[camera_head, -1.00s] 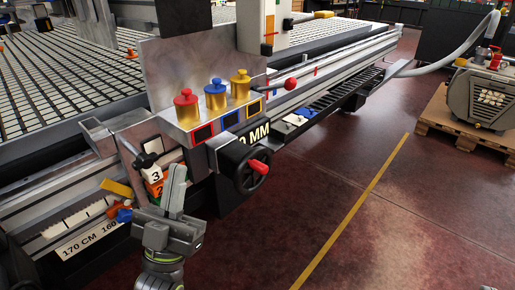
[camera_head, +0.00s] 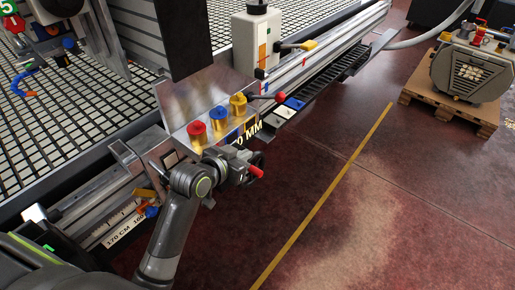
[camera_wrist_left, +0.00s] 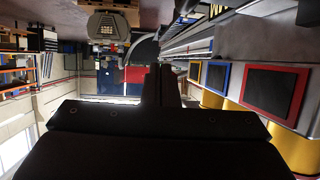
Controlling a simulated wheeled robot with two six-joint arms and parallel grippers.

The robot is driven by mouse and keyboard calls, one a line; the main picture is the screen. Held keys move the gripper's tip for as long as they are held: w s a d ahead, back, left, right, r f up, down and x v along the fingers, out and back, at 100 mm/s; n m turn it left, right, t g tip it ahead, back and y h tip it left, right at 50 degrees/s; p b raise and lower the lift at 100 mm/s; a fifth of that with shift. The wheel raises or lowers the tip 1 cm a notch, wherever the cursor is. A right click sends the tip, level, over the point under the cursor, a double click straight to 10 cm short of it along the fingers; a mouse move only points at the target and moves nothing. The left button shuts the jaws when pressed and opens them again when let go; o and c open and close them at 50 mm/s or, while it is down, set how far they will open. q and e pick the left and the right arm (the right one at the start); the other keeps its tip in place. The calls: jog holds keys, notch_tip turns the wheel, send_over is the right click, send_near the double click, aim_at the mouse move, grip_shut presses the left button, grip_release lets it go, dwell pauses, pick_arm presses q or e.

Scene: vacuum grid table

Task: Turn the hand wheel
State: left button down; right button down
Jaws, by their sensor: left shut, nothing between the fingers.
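The hand wheel is on the front of the machine, mostly hidden behind my left gripper in the head view. Its red handle (camera_head: 256,172) shows just right of the gripper. A dark piece of the rim shows above the handle. My left gripper (camera_head: 244,164) is in front of the wheel, shut and empty. I cannot tell whether it touches the wheel. In the left wrist view the shut dark fingers (camera_wrist_left: 170,88) point away from the camera, and the wheel is not clearly visible there. My right gripper is not in view.
Red (camera_head: 197,132), blue (camera_head: 218,118) and yellow (camera_head: 237,104) knobs stand just above the wheel. A red-ball lever (camera_head: 280,97) is to their right. The gridded table (camera_head: 100,110) lies behind. A pump (camera_head: 470,70) sits on a pallet at right. The floor in front is open.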

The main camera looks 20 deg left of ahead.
aim_at(257, 170)
pick_arm(q)
jog(key=w+d+f, duration=0.1)
jog(key=f, duration=0.1)
jog(key=w+d+f+g, duration=0.1)
jog(key=w+f, duration=0.1)
jog(key=w+f+g, duration=0.1)
jog(key=w+f, duration=0.1)
jog(key=f, duration=0.1)
jog(key=shift+w+d+f, duration=0.1)
jog(key=shift+w+d, duration=0.05)
jog(key=shift+d, duration=0.25)
jog(key=shift+s+a+f+p, duration=0.15)
jog(key=shift+s+f+p, duration=0.2)
jog(key=shift+s, duration=0.15)
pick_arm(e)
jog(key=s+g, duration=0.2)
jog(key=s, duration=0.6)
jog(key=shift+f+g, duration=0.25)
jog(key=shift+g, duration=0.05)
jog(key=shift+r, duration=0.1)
